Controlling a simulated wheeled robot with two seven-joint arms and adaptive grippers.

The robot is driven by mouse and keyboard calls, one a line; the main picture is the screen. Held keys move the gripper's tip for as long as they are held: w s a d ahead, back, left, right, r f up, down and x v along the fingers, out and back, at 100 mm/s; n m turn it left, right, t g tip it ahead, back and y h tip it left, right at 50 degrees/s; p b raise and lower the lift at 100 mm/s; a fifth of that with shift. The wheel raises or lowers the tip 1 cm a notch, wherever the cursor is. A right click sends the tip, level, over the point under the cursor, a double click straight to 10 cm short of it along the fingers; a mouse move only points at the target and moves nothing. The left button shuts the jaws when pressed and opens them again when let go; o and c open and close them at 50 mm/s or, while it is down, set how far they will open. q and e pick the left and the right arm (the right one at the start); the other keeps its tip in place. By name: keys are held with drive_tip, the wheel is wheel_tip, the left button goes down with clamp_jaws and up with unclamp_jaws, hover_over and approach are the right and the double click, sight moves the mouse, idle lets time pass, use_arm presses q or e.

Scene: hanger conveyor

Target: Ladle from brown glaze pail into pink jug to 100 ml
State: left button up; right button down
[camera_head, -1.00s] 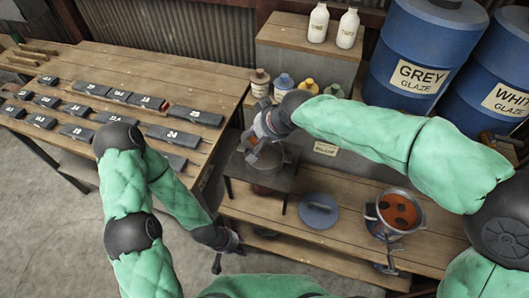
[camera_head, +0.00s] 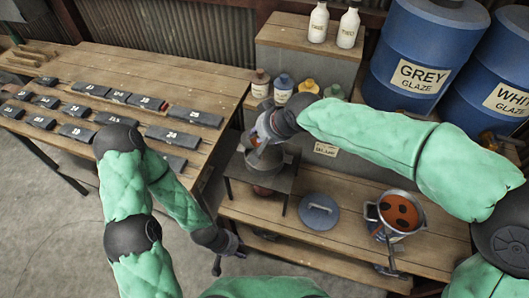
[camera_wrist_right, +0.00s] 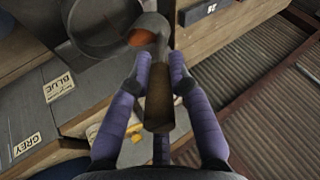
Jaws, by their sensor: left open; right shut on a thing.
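My right gripper (camera_wrist_right: 160,85) is shut on the brown handle of a ladle (camera_wrist_right: 158,108). The ladle's grey bowl (camera_wrist_right: 152,22) shows orange-brown inside, beside a round grey vessel (camera_wrist_right: 82,42). In the head view this vessel (camera_head: 289,158) stands on a small dark stand, with the right gripper (camera_head: 262,135) above its left side. A metal pail (camera_head: 412,225) holding orange-brown glaze with dark patches stands on the bench at right. A reddish thing (camera_head: 262,190) sits under the stand, mostly hidden; I cannot tell whether it is the pink jug. My left gripper (camera_head: 236,248) is open, low by the bench's left end.
A round grey lid (camera_head: 319,211) lies on the bench between stand and pail. Small bottles (camera_head: 284,88) line the back, with two white bottles (camera_head: 318,22) above. Blue drums (camera_head: 425,50) stand at the back right. A slatted table (camera_head: 190,75) with dark numbered blocks is left.

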drive_tip(key=shift+s+d+f+y+b, duration=0.2)
drive_tip(key=shift+d+y+b, duration=0.35)
drive_tip(key=shift+b, duration=1.05)
idle(0.3)
drive_tip(key=shift+s+d+f+t+y+b, duration=0.25)
drive_tip(key=shift+d+f+t+y+b, duration=0.25)
drive_tip(key=shift+b, duration=2.4)
idle(1.1)
drive_tip(key=shift+d+b, duration=0.1)
drive_tip(key=shift+b, duration=0.25)
drive_tip(key=shift+s+d+f+y+b, duration=0.1)
drive_tip(key=shift+d+y+b, duration=0.15)
drive_tip(key=shift+b, duration=1)
idle(0.4)
